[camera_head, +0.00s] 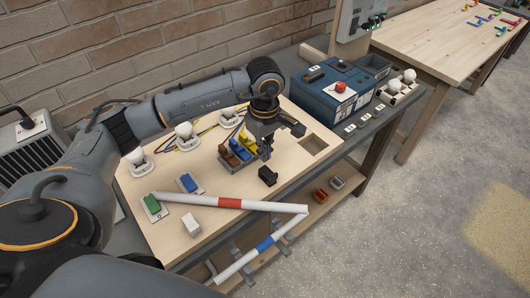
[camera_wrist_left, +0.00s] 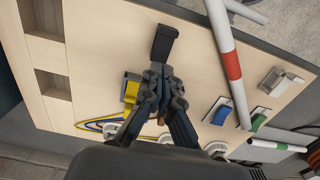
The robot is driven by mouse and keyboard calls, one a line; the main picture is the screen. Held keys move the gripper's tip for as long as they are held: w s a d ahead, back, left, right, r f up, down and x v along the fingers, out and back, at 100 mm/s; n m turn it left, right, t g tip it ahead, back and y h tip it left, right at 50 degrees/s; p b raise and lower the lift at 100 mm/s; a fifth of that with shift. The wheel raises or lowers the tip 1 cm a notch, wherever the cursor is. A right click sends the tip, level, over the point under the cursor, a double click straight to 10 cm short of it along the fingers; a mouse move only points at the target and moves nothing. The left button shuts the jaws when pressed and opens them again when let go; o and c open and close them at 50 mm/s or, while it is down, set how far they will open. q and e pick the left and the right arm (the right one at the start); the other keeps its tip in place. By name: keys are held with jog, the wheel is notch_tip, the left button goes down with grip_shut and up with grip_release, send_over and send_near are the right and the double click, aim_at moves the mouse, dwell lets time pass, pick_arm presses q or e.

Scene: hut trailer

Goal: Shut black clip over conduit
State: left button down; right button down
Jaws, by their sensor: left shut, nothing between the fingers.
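The black clip (camera_head: 267,176) stands on the light wooden board, just behind the white conduit with a red band (camera_head: 265,205). A gap shows between clip and conduit in the head view. In the left wrist view, the clip (camera_wrist_left: 162,45) lies just beyond the fingertips and the conduit (camera_wrist_left: 219,32) runs to its right. Whether the clip's flap is open is too small to tell. My left gripper (camera_head: 266,153) is shut and empty above the board, behind the clip; its closed fingers (camera_wrist_left: 160,82) also show in the left wrist view. My right gripper is out of view.
Green (camera_head: 152,204) and blue (camera_head: 190,183) switches, a white block (camera_head: 191,223) and white bulbs are to the left. A blue box (camera_head: 327,92) stands behind. A square hole (camera_head: 314,146) is at right.

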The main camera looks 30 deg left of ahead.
pick_arm(q)
notch_tip(320, 180, up, 3)
jog(key=shift+a+f+p, duration=0.1)
jog(key=shift+f+p, duration=0.05)
jog(key=shift+p, duration=0.35)
jog(key=shift+s+d, duration=0.2)
jog(key=shift+d, duration=0.3)
jog(key=shift+s+d, duration=0.15)
jog(key=shift+d, duration=0.35)
notch_tip(320, 180, up, 6)
jog(key=p, duration=0.2)
dwell(0.9)
jog(key=shift+f, duration=0.1)
dwell(0.4)
